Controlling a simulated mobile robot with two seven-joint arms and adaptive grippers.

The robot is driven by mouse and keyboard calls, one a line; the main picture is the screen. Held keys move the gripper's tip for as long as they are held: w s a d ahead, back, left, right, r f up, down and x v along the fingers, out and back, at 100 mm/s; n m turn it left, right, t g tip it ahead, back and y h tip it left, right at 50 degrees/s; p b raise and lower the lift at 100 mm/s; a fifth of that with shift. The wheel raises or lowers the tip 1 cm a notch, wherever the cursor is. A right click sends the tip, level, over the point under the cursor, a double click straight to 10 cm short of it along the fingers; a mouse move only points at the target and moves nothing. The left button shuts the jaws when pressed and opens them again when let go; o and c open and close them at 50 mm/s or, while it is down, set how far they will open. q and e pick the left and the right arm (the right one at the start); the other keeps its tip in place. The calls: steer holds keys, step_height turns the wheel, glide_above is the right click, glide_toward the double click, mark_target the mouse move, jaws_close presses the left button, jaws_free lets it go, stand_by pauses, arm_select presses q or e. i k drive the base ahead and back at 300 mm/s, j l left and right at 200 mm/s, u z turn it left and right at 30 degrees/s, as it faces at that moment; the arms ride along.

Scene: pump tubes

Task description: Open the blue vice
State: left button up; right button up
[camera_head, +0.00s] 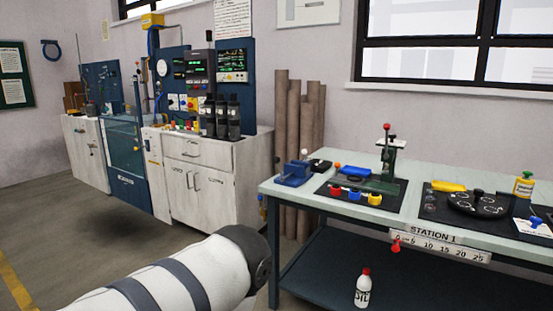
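The blue vice (294,173) sits at the left end of the light green workbench (285,200), close to its corner. It is small in the head view, and I cannot tell how far its jaws are apart. A white arm of mine with dark bands comes in at the bottom left and ends in a dark joint in front of the bench, below and left of the vice. Neither of my grippers is in view.
A black mat with a green fixture (378,185) and several coloured caps lies right of the vice. A dark round tray (476,204) is farther right. A white oil bottle (363,290) stands on the lower shelf. Grey cabinets (216,165) stand at the back left; the floor between is clear.

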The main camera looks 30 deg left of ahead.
mark_target(278, 160)
steer(key=i+j, duration=0.35)
steer(key=j, duration=0.15)
steer(key=i+j, duration=0.35)
steer(key=j, duration=0.2)
steer(key=i+j, duration=0.35)
steer(key=j, duration=0.15)
